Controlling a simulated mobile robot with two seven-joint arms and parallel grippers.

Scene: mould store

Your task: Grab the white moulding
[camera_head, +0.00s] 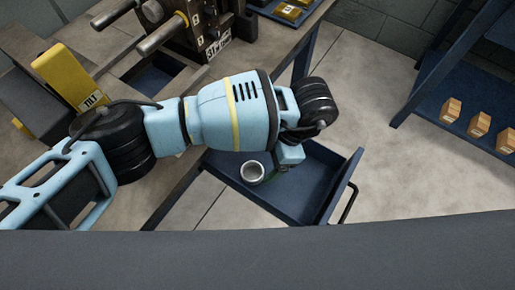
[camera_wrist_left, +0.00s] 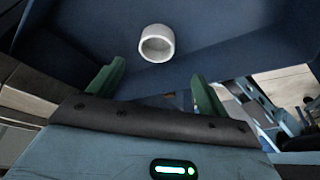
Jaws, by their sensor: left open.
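The white moulding (camera_head: 251,173) is a small, hollow, cup-like round piece. It stands in the open blue drawer (camera_head: 300,197), near the drawer's left part. In the left wrist view the moulding (camera_wrist_left: 157,43) lies ahead of the finger gap, its round opening facing the camera. My left gripper (camera_head: 275,178) is over the drawer, just right of the moulding in the head view and largely hidden by my wrist. In the wrist view the green fingers of the left gripper (camera_wrist_left: 155,85) are spread apart with nothing between them. My right gripper does not show.
The workbench (camera_head: 185,165) stands on the left, carrying a machine (camera_head: 195,25) with round bars and a yellow TILT block (camera_head: 70,75). The drawer has a black handle (camera_head: 349,203). A blue shelf (camera_head: 425,110) with small boxes (camera_head: 480,124) stands right. Floor between is clear.

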